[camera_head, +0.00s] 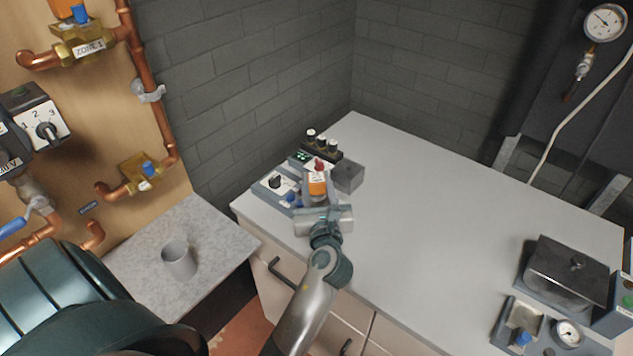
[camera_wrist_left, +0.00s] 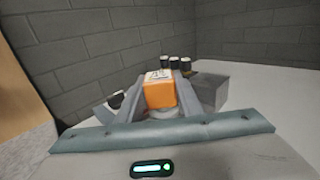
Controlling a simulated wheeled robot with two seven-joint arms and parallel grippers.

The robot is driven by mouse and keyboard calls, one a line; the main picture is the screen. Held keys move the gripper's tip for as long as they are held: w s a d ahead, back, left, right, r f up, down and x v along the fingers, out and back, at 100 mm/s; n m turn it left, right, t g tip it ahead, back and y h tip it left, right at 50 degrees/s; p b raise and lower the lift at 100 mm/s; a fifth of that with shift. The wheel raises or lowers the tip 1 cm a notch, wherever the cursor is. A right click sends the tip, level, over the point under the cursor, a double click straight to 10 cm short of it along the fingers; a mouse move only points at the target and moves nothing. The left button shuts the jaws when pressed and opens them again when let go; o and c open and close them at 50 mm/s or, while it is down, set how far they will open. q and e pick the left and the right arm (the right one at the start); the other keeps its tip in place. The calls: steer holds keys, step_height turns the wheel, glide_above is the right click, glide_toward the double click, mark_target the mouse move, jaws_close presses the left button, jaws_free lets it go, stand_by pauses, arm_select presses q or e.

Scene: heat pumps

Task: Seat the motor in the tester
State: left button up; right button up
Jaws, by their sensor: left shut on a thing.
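The motor is an orange block with a white label (camera_head: 317,184), near the far left corner of the worktop. In the left wrist view it shows between the two grey fingers (camera_wrist_left: 160,93). My left gripper (camera_head: 318,194) is shut on it, reaching in from the front. The tester appears to be the grey-blue unit (camera_head: 268,187) with a black knob, a blue part and small green lights, just left of and behind the motor. The motor's underside is hidden, so I cannot tell whether it touches the tester. My right gripper is not in view.
A dark rack with several white-topped cylinders (camera_head: 321,146) stands behind the motor, and a grey box (camera_head: 348,176) stands at its right. A lidded grey container (camera_head: 566,270) and a gauge unit (camera_head: 567,333) are at the right. The worktop's middle (camera_head: 440,220) is clear.

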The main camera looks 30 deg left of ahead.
arm_select(q)
steer(key=shift+p, duration=0.7)
stand_by(1.1)
steer(key=shift+f+b, duration=0.3)
steer(key=shift+f, duration=0.2)
stand_by(0.8)
steer(key=o, duration=1.2)
